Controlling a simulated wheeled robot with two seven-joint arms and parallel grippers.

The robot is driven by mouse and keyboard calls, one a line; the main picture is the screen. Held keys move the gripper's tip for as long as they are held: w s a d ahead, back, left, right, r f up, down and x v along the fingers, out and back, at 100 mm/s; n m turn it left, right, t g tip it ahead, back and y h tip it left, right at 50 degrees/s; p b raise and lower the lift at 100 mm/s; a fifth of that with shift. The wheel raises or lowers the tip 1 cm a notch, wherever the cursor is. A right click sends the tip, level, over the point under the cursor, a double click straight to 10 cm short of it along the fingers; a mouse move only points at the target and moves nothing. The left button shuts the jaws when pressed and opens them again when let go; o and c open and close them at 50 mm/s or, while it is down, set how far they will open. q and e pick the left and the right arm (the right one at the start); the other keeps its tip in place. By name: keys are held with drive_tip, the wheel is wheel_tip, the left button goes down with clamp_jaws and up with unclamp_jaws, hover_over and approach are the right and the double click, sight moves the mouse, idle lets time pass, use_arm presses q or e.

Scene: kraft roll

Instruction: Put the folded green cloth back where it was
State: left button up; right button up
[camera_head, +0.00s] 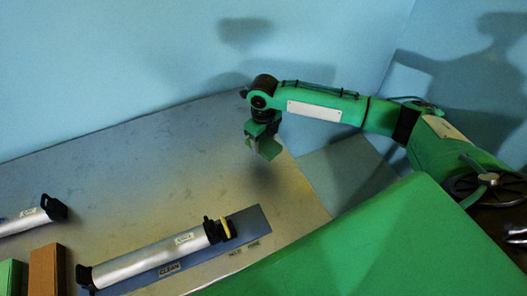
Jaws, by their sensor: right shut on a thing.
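The folded green cloth (270,149) is a small green piece in the jaws of my right gripper (261,142). The gripper is shut on it and points down from the end of my green right arm. The cloth hangs above the grey table (160,160), clear of its surface, with a soft shadow beneath. The gripper hides part of the cloth. My left gripper is not in view.
A silver roll (150,260) with black ends and a yellow piece lies on a blue-grey mat (256,222) marked CLEAN. Another silver roll (25,221) lies at left. Brown (46,270) and green (10,278) blocks stand at lower left. The table's middle is clear.

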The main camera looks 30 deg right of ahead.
sight(263, 161)
wheel_tip(263, 161, down, 7)
drive_tip(key=shift+p, duration=0.5)
drive_tip(key=shift+f, duration=0.1)
drive_tip(key=shift+f, duration=0.1)
drive_tip(key=o, duration=0.9)
drive_tip(key=shift+o, duration=0.2)
